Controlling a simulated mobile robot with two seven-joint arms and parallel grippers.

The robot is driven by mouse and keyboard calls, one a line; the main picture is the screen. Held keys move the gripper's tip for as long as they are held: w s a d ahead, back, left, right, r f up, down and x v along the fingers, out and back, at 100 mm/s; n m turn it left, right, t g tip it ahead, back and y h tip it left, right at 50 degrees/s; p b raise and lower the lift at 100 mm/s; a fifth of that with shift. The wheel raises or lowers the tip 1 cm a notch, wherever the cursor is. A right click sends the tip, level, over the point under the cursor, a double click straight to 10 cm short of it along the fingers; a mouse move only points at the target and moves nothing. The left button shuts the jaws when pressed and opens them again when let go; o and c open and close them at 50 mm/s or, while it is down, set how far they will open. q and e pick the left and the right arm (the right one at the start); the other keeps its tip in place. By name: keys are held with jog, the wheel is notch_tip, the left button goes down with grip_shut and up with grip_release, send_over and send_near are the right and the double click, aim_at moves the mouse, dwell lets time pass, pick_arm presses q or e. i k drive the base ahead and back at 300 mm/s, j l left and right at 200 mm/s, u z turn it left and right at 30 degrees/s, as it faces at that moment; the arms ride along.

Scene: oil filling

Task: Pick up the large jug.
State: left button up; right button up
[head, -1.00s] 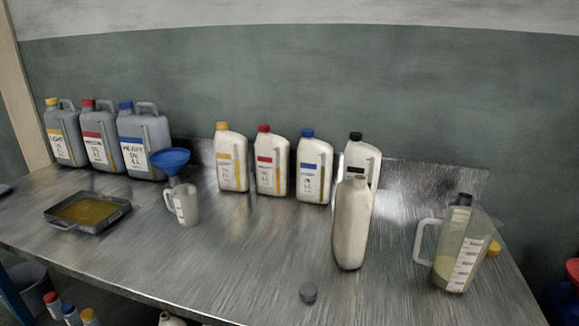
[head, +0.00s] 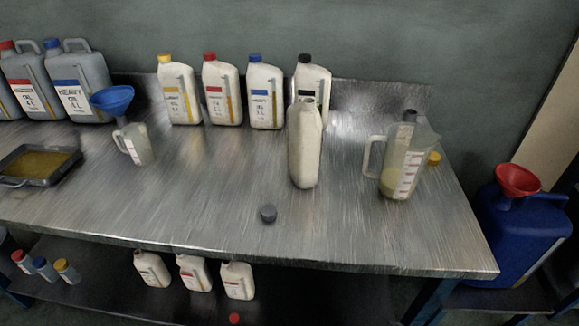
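The large jug (head: 400,165) is a clear measuring jug with a handle on its left side and red marks on a white strip. It stands upright on the right part of the metal table and holds some yellowish liquid low down. Something dark shows at its top; I cannot tell whether it is in the jug or behind it. A smaller jug (head: 137,146) with a blue funnel (head: 112,99) over it stands at the left. Neither of my grippers shows in the head view.
An uncapped white bottle (head: 304,150) stands left of the large jug. A grey cap (head: 268,213) lies near the front of the metal table (head: 340,225). A yellow cap (head: 434,158) lies right of the jug. A blue canister (head: 520,235) with a red funnel (head: 517,180) stands beyond the right edge.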

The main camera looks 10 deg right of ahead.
aim_at(396, 163)
jog(key=z, duration=1.75)
jog(key=u, duration=0.5)
jog(key=l+u, duration=0.6)
jog(key=l, duration=0.15)
jog(key=l+u, duration=0.25)
jog(key=l, duration=0.5)
